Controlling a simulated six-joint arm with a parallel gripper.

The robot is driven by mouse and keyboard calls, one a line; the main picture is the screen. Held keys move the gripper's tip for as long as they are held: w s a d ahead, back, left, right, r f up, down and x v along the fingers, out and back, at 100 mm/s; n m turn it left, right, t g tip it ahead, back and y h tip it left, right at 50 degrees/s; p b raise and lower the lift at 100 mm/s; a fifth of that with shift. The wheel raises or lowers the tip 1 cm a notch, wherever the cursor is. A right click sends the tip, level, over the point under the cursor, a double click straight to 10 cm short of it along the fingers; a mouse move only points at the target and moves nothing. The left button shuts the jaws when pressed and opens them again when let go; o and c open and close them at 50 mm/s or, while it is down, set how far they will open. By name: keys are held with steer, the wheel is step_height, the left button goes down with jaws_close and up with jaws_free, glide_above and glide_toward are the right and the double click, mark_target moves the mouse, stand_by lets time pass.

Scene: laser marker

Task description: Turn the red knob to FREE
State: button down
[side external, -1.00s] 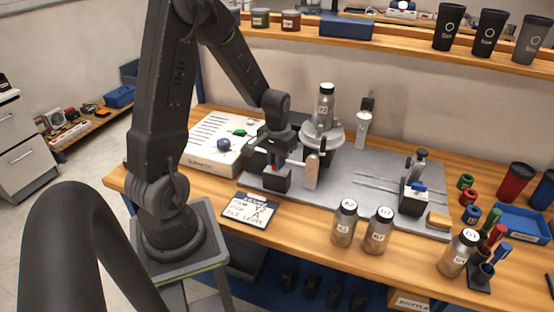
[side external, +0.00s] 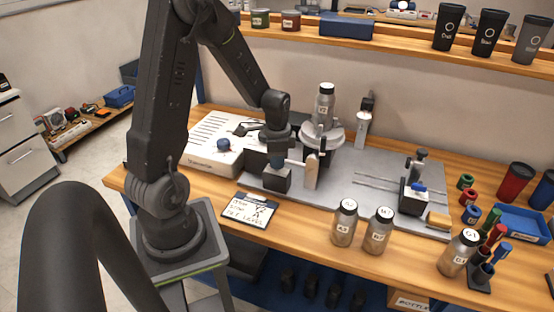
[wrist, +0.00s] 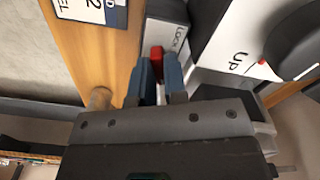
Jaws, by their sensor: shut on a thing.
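The red knob (wrist: 157,52) shows in the wrist view between my two blue fingertips, on a grey block with the word LOCK printed beside it. My gripper (wrist: 158,72) is shut on the knob, with one finger on each side. In the side view my gripper (side external: 276,162) points down over the dark grey block (side external: 277,182) at the left front of the grey plate. The knob is hidden by the fingers there. I cannot make out the word FREE or the exact angle of the knob's pointer.
A pale upright lever (side external: 312,170) stands close on the right. A steel bottle (side external: 324,105) sits on the round stand behind. A written card (side external: 249,211) lies in front.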

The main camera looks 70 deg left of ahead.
steer(key=shift+m, duration=2.3)
steer(key=c, duration=1.2)
jaws_free()
steer(key=shift+o, duration=0.2)
